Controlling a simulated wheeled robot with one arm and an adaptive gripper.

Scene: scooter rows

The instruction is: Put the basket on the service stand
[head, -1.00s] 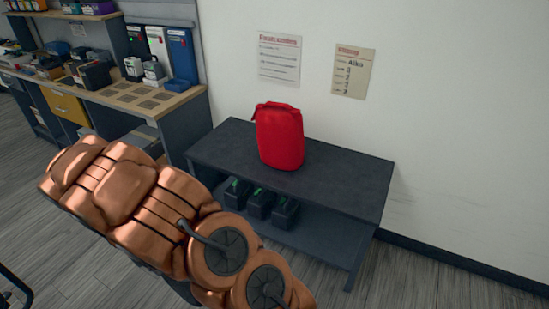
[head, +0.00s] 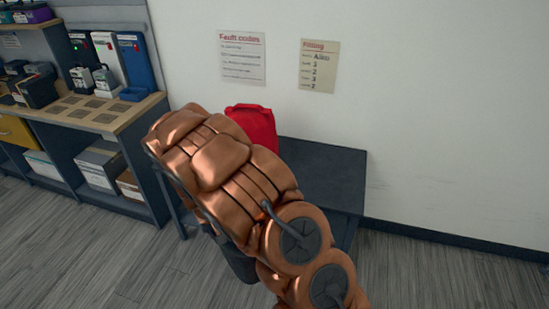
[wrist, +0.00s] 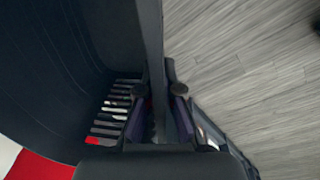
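A dark basket (wrist: 70,60) with a slotted wall fills the left of the wrist view. My gripper (wrist: 158,105) has its two fingers on either side of the basket's dark rim and appears shut on it. The head view shows neither gripper nor basket clearly; my copper arm covers that area. A dark low stand (head: 325,170), which looks like the service stand, is against the wall. My arm hides its left and front parts.
A red canister (head: 255,125) stands on the stand, partly behind my arm; the stand's right top looks bare. A workbench (head: 85,115) with chargers and boxes is at the left. Grey floor (head: 90,255) is open in front of it.

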